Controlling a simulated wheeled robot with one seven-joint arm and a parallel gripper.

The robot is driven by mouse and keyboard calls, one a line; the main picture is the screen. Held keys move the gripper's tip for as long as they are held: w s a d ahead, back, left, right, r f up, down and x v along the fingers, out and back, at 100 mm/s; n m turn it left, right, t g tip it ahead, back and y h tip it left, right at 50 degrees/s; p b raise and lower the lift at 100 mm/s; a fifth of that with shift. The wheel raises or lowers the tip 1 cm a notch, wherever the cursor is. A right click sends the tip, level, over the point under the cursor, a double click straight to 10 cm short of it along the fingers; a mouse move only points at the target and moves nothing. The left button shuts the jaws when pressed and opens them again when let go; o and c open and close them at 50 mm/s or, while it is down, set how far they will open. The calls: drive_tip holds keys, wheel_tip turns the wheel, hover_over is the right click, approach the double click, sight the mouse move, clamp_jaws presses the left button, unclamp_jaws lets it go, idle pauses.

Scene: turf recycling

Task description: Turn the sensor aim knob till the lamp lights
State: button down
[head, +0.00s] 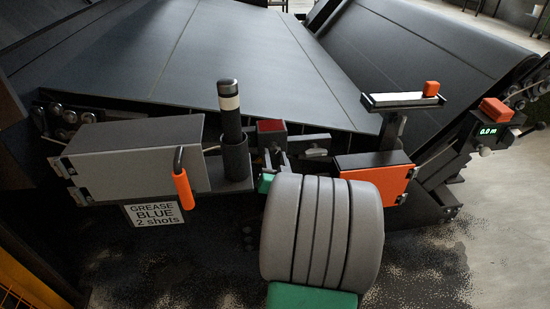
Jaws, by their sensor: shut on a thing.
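My gripper (276,161) shows only in part beyond my grey and green arm link. Its narrow fingers are shut at the small box with the dark red top (271,126), below and in front of it. The sensor aim knob is hidden at the fingertips, so its turn cannot be read. The dark red top may be the lamp; it shows no glow. Dark bars (308,145) stick out to the right of the box, close to the gripper.
A grey cabinet (135,160) with an orange handle (183,190) and a grease label (155,214) stands left. An orange box (375,178) and a display reading 0.0 m (488,131) are right. A belt (240,50) lies behind.

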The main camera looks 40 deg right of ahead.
drive_tip(key=c, duration=0.9)
unclamp_jaws()
drive_tip(key=shift+s, duration=0.1)
drive_tip(key=b+v, duration=0.3)
drive_tip(key=v, duration=0.4)
drive_tip(key=shift+s+a, duration=0.25)
